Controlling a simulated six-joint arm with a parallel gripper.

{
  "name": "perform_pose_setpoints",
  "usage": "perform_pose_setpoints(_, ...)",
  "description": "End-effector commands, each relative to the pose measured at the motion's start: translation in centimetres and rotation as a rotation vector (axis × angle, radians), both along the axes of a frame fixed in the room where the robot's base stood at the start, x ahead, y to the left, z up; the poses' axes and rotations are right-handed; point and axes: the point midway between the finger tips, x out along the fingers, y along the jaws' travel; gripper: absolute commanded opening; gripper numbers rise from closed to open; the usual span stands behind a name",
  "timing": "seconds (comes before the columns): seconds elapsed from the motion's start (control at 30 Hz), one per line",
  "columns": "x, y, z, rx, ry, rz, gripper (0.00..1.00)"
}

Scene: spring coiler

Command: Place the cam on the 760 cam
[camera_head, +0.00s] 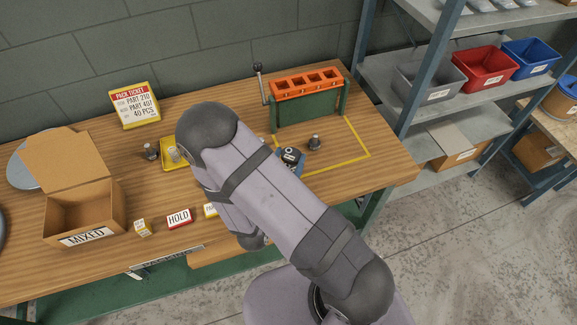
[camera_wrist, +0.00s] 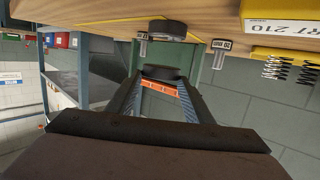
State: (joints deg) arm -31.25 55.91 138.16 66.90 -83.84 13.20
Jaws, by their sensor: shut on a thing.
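In the wrist view a dark round cam (camera_wrist: 163,73) sits between the tips of my gripper (camera_wrist: 162,83), which is shut on it. Another dark disc with a grey face (camera_wrist: 166,29) shows beyond the held one, close to the wooden bench top; a gap shows between them in this view. I cannot read a number on either. In the head view a dark round piece with a pale ring (camera_head: 290,154) shows beside a blue part of my gripper; I cannot tell which disc it is. My arm hides much of the gripper there.
An orange slotted rack (camera_head: 306,83) on a green stand rises behind the gripper. A yellow tray (camera_head: 172,163), a MIXED carton (camera_head: 85,212) and a HOLD sign (camera_head: 179,218) are left. The yellow-outlined area's right side is clear.

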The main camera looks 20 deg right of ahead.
Motion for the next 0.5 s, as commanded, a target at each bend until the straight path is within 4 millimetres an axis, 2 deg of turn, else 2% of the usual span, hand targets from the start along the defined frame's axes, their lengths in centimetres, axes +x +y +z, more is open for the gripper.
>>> perform_pose_setpoints(0.5,0.0,0.0,-3.5,-0.001,-0.002,0.000,0.16)
